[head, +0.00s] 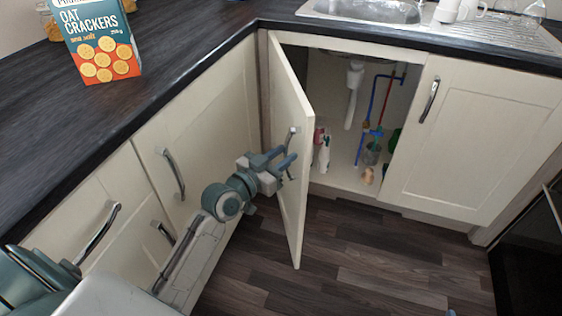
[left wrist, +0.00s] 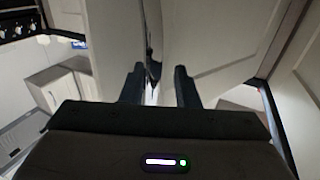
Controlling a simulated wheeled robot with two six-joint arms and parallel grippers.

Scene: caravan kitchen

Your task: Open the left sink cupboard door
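The left sink cupboard door (head: 291,200) stands wide open, swung out from its left-hand hinge side. Its metal handle (head: 292,133) is on the door's outer face; a dark, shiny upright bar, which looks like this handle (left wrist: 152,68), shows in the left wrist view. My left gripper (head: 280,162) is at the handle, on the door's outer side. Its two fingers are apart, with the bar between or just beyond them (left wrist: 160,88); I cannot tell whether they touch it. My right gripper is not recognisable in view.
Inside the cupboard (head: 345,185) are pipes and bottles. The right sink door (head: 465,140) is shut. Left-hand cupboard fronts (head: 205,120) stand close to my left arm. A cracker box (head: 100,45) is on the worktop. The dark wood floor (head: 370,250) before the cupboard is clear.

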